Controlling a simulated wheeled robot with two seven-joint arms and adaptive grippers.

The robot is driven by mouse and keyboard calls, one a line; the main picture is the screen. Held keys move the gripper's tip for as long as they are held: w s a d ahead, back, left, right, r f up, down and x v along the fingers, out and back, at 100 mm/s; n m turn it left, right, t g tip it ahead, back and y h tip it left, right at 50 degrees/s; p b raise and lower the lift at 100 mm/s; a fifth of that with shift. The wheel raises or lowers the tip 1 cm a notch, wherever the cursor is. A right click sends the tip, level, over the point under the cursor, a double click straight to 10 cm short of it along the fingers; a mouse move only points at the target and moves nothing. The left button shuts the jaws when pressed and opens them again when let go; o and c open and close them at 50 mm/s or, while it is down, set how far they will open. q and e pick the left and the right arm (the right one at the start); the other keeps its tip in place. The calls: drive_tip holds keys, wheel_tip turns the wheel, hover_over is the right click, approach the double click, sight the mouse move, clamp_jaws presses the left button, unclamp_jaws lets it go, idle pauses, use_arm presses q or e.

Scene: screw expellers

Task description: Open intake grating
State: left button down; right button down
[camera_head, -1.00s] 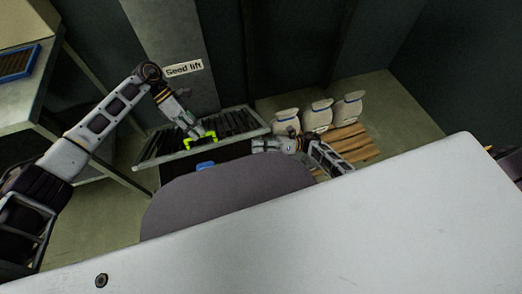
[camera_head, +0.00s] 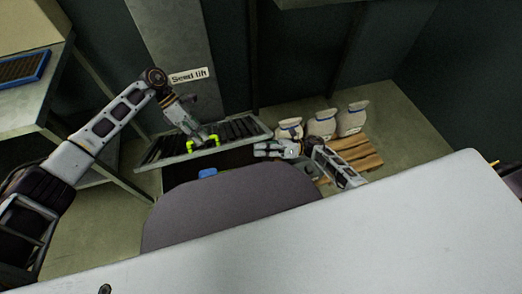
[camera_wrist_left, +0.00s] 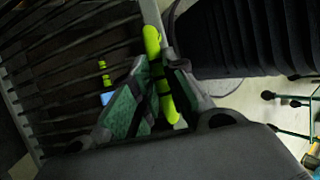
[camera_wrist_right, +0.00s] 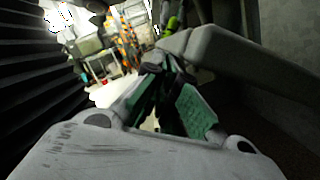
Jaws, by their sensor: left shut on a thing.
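The intake grating (camera_head: 240,129) is a dark slatted panel with a pale rim, below the "Seed lift" sign in the head view. Its front rim stands above a dark opening (camera_head: 225,160). My left gripper (camera_head: 197,143) is shut on the yellow-green handle (camera_head: 216,139) at the front rim. In the left wrist view the handle (camera_wrist_left: 153,45) runs between the fingers. My right gripper (camera_head: 258,150) is at the right end of the opening, just below the rim. Its fingertips look together in the right wrist view (camera_wrist_right: 165,80), with a pale bar (camera_wrist_right: 225,55) close above them.
White sacks (camera_head: 322,124) stand on a wooden pallet (camera_head: 358,152) to the right of the grating. A blue-edged tray (camera_head: 22,68) is on the bench at left. A rounded grey-purple surface (camera_head: 230,205) lies in front of the opening.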

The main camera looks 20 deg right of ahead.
use_arm(q)
drive_tip(key=c, duration=1.5)
unclamp_jaws()
drive_tip(key=shift+a+f, duration=0.15)
drive_tip(key=shift+f, duration=0.6)
drive_tip(key=shift+o, duration=0.2)
drive_tip(key=shift+r, duration=0.2)
drive_tip(key=shift+r, duration=0.15)
drive_tip(key=shift+w+r, duration=0.1)
drive_tip(key=v, duration=1.1)
drive_tip(key=shift+r, duration=0.2)
drive_tip(key=shift+w, duration=0.1)
